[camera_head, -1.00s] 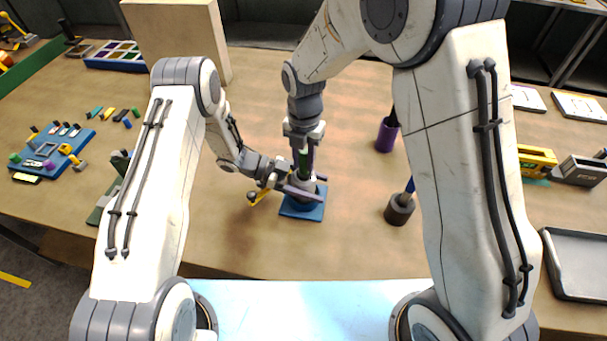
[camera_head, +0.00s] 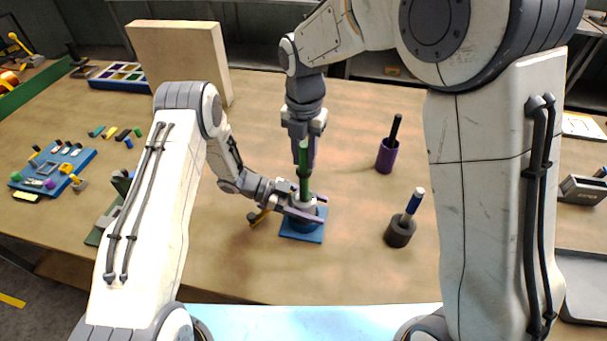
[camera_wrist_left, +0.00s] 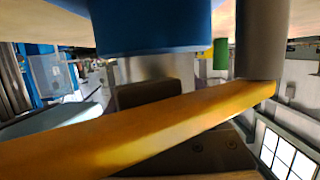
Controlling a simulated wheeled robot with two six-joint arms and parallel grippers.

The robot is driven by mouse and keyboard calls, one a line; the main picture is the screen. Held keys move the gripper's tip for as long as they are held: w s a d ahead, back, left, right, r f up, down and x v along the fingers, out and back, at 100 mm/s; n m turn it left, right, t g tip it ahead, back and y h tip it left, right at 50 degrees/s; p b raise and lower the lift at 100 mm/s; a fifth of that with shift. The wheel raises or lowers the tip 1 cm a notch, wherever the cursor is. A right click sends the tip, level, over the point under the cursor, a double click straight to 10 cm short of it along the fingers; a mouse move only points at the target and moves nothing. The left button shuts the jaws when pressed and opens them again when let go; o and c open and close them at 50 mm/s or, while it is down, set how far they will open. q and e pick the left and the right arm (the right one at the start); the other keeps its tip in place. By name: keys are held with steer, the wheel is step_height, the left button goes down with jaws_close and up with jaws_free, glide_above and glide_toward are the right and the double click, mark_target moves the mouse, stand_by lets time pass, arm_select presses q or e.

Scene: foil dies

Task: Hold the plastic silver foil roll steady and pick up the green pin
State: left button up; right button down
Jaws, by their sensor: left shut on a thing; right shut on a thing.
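The silver foil roll (camera_head: 303,201) stands on a blue square base (camera_head: 297,237) near the middle of the table. My left gripper (camera_head: 312,207) comes in from the left and is shut around it, with one finger on either side. The green pin (camera_head: 304,188) is upright above the roll. My right gripper (camera_head: 304,155) is shut on its upper part from above. The pin's lower end meets the roll's top; I cannot tell whether it is still inside. In the left wrist view a blue body (camera_wrist_left: 155,28) and a silver band (camera_wrist_left: 150,68) fill the top.
A purple holder (camera_head: 387,156) with a dark pin and a dark holder (camera_head: 400,232) with a blue pin stand to the right. A yellow part (camera_head: 259,217) lies beside the base. A blue tray (camera_head: 50,170) of small parts is far left. A tan block (camera_head: 185,60) stands behind.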

step_height(320, 180, up, 10)
steer(key=shift+f, duration=0.2)
arm_select(q)
steer(key=o, duration=1.6)
steer(key=shift+c, duration=0.2)
steer(key=shift+a, duration=0.1)
